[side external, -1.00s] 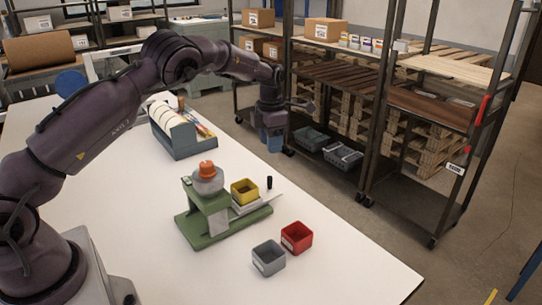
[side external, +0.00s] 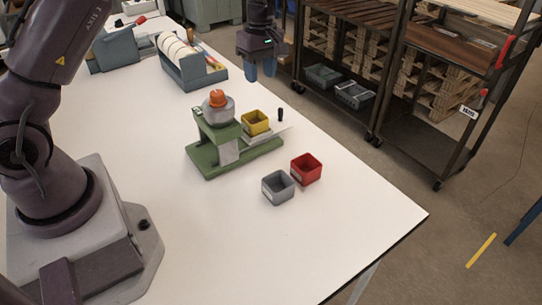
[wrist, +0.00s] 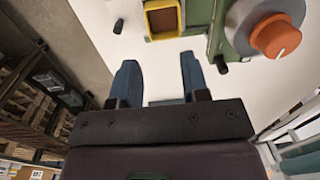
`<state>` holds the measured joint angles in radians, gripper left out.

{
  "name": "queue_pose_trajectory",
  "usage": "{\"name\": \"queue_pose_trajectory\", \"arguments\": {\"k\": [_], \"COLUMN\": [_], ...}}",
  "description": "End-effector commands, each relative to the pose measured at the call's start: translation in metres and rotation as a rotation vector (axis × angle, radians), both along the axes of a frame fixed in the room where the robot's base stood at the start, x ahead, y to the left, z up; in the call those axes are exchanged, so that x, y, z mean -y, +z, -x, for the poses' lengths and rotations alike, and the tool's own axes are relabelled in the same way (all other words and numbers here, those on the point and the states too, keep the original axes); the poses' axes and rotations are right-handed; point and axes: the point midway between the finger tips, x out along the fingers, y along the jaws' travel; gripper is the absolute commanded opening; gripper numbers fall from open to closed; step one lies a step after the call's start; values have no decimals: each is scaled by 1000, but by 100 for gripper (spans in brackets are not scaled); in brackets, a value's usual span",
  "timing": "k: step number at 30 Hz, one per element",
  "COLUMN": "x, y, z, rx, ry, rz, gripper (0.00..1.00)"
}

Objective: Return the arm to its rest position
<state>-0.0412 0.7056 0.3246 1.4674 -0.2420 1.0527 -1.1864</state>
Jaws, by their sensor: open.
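My gripper (side external: 261,70) is in the air near the far edge of the table, behind the green machine. Its blue fingers point down, apart and empty. In the wrist view my gripper (wrist: 159,65) also shows the two fingers spread with only white tabletop between them. The green machine (side external: 210,158) stands on the table with a grey drum and orange knob (side external: 217,98) on top. A yellow bin (side external: 256,123) sits on its right side. The knob (wrist: 275,37) and the yellow bin (wrist: 163,18) also appear in the wrist view. My upper arm is partly cut off at the left.
A red bin (side external: 306,169) and a grey bin (side external: 278,187) stand on the white table (side external: 350,240) in front of the machine. A blue-grey rack (side external: 187,70) stands behind it. A shelf cart (side external: 420,125) stands beyond the table. The table's front is clear.

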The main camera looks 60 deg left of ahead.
Motion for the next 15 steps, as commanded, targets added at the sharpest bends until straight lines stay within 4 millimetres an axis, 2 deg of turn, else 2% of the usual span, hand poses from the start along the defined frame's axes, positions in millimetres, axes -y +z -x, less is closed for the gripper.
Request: {"name": "queue_pose_trajectory", "arguments": {"k": [1,6,12,15], "x": [10,42,76,90], "y": [20,66,106,119], "z": [15,67,134,168], "rx": [24,98,191,230], "ry": [-147,-634,-1114,-1311], "rz": [16,32,-20,-74], "gripper": [42,42,42,42]}}
